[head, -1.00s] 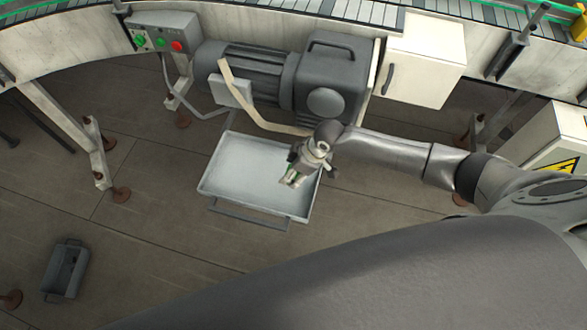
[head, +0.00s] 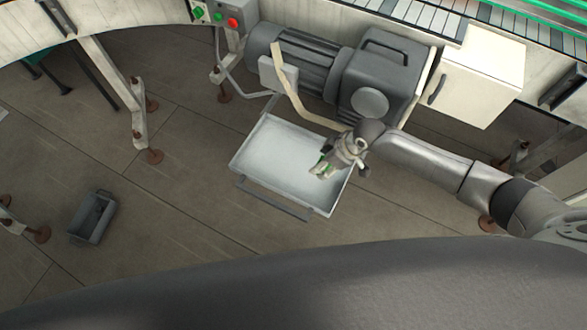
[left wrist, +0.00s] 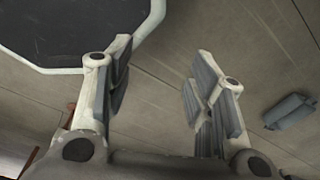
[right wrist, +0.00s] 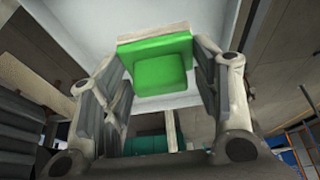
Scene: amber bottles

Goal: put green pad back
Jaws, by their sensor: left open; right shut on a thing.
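The green pad (right wrist: 160,68) is between the fingers of my right gripper (right wrist: 155,62), with a pale strip along its far edge. My right gripper (head: 324,169) is shut on the pad and is over the right part of a pale metal tray (head: 262,160) in the head view. Only a little green shows there; the fingers hide the rest. I cannot tell how high the pad is above the tray. My left gripper (left wrist: 163,75) is open and empty in the left wrist view. It does not show in the head view.
A grey motor (head: 380,85) stands behind the tray, with a white cabinet (head: 482,75) to its right. A control box (head: 225,12) and conveyor legs (head: 138,125) are at upper left. A small grey bin (head: 92,217) lies on open floor at left.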

